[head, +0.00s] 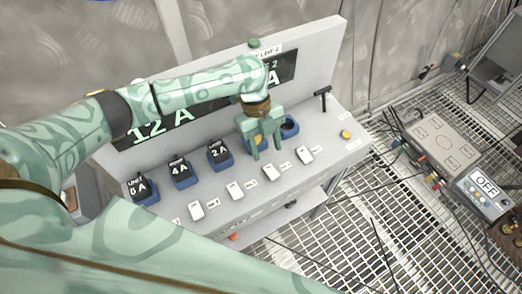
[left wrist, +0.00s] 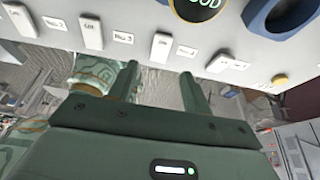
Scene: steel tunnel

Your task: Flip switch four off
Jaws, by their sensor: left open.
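Several white rocker switches run along the front of the grey console. In the left wrist view the fingertips (left wrist: 158,70) appear on either side below switch four. My right gripper is not in view.
Blue-framed dials (head: 220,156) sit behind the switches, one partly hidden by my gripper. A black lever (head: 323,98) and yellow button (head: 346,134) are at the console's right. A box with an "OFF" display (head: 485,187) and cables lies on the grating (head: 345,225).

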